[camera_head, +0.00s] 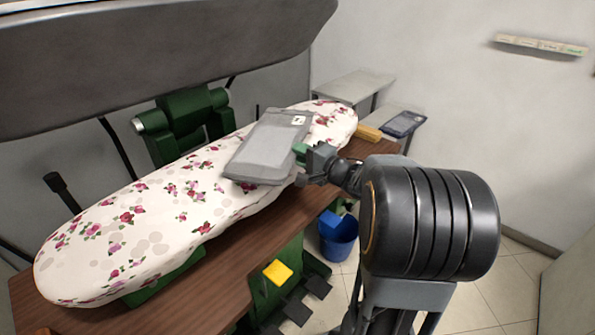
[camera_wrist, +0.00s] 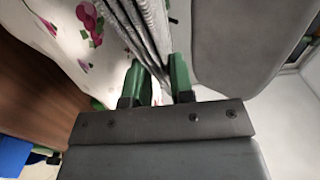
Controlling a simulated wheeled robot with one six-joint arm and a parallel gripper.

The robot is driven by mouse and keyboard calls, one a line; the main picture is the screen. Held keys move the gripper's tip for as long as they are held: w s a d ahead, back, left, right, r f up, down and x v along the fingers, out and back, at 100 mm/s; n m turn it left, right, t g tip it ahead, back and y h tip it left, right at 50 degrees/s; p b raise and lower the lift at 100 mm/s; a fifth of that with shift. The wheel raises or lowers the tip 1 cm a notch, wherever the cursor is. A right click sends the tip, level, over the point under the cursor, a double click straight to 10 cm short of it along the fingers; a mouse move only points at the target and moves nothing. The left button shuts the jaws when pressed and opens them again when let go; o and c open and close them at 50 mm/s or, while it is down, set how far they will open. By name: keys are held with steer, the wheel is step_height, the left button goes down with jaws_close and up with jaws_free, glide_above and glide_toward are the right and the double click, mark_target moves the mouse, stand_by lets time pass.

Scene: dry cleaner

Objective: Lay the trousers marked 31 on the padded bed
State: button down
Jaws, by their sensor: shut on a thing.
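The grey folded trousers (camera_head: 268,148) lie over the right part of the flowered padded bed (camera_head: 150,220), with a small white tag near their far right corner. The mark on the tag is too small to read. My gripper (camera_head: 301,152) is at the right edge of the trousers, its green fingers shut on them. In the wrist view, my gripper (camera_wrist: 158,80) pinches the layered edge of the grey trousers (camera_wrist: 150,30) beside the flowered cover (camera_wrist: 95,30). I cannot tell whether the trousers rest fully on the bed or are held slightly above it.
The dark grey press head (camera_head: 150,55) hangs above and behind the bed. A brown wooden table (camera_head: 225,265) edges the bed in front. A yellow block (camera_head: 368,132) and a dark folded item (camera_head: 404,123) lie to the right. A blue bin (camera_head: 337,240) stands on the floor.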

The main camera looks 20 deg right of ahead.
step_height(320, 180, down, 6)
steer(key=w+b, duration=0.1)
steer(key=w, duration=0.1)
steer(key=shift+w+d, duration=0.25)
stand_by(0.3)
steer(key=c, duration=1.4)
jaws_free()
steer(key=shift+f, duration=0.15)
steer(key=o, duration=0.4)
